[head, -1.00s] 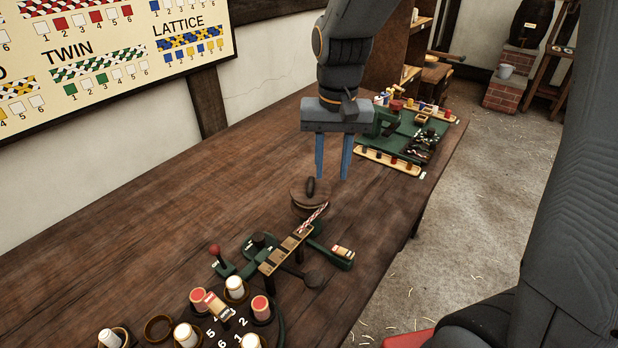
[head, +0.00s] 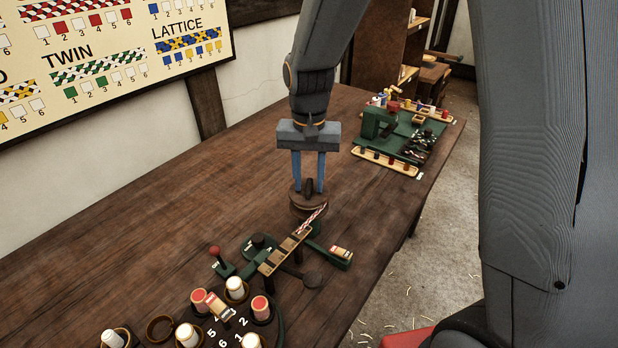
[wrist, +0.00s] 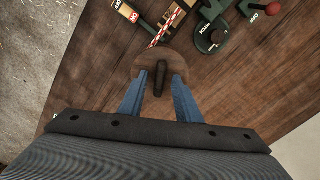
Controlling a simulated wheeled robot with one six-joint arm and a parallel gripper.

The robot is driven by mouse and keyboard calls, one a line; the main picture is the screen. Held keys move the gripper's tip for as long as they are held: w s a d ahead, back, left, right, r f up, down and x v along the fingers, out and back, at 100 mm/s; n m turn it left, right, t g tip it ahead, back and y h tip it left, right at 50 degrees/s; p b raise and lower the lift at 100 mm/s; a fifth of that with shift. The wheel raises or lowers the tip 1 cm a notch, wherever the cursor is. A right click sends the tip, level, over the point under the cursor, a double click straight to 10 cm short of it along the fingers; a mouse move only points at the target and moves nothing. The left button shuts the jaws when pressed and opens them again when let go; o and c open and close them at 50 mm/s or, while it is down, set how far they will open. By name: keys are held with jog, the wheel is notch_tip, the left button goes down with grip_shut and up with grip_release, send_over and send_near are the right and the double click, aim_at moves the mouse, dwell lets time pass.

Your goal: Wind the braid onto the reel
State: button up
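The reel (head: 310,203) is a round wooden drum with a dark upright knob (head: 308,186) on its top. The red-and-white braid (head: 311,220) runs from the wooden guide (head: 285,250) to the reel's near side. My gripper (head: 309,190) is over the reel, pointing down, with its two blue fingers apart. In the wrist view the fingers (wrist: 160,85) lie on either side of the dark knob (wrist: 161,80), with gaps between them and it. I cannot tell how low the fingertips reach against the knob.
Bobbins in red and white (head: 235,289) stand on a numbered plate at the front. A green bench unit (head: 395,130) stands at the back right. The left table is clear.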

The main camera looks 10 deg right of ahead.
grip_shut()
